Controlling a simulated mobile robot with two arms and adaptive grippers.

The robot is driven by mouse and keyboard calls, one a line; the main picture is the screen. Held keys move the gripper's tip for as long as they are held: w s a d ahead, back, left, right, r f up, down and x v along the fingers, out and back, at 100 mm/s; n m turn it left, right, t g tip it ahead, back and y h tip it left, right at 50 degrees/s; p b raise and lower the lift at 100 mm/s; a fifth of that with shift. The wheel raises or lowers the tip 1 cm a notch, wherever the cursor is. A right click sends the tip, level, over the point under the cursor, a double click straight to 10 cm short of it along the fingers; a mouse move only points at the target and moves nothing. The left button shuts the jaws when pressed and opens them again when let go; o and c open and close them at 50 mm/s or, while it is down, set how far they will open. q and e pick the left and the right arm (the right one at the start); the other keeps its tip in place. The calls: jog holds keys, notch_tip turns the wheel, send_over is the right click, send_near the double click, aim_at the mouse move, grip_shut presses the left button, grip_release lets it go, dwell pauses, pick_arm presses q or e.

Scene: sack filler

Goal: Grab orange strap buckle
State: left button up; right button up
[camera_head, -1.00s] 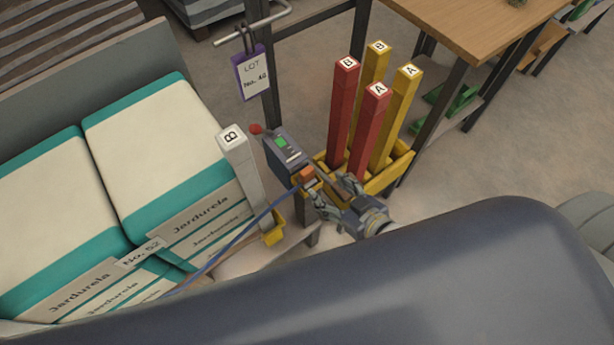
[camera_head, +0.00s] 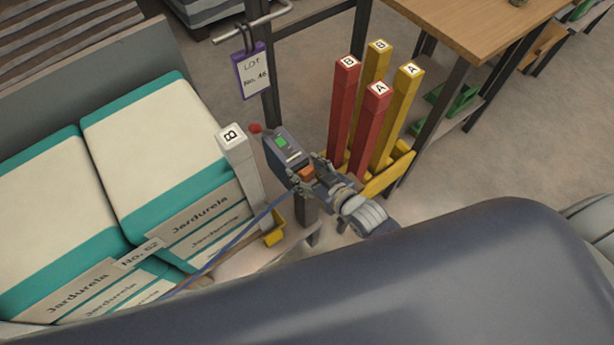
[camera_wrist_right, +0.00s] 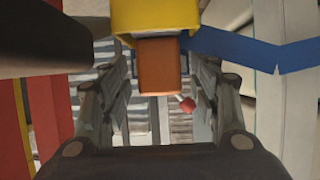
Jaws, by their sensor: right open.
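The orange strap buckle (camera_head: 306,174) is a small block at the lower end of a dark grey device with a green screen (camera_head: 285,145). My right gripper (camera_head: 313,176) is at the buckle, coming from the lower right. In the right wrist view the orange buckle (camera_wrist_right: 158,65) lies between the two open fingers of my right gripper (camera_wrist_right: 162,78), with a visible gap on each side. A yellow part (camera_wrist_right: 155,15) sits just above it there. My left gripper is not in view.
A blue strap (camera_head: 230,243) runs down left from near the gripper. A white post marked B (camera_head: 240,165) stands left of it. Red (camera_head: 342,110) and yellow (camera_head: 398,115) posts stand close on the right in a yellow holder (camera_head: 388,178). Stacked sacks (camera_head: 155,150) fill the left.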

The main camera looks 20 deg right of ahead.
jog(key=c, duration=1.2)
jog(key=shift+r, duration=0.1)
jog(key=shift+c, duration=0.2)
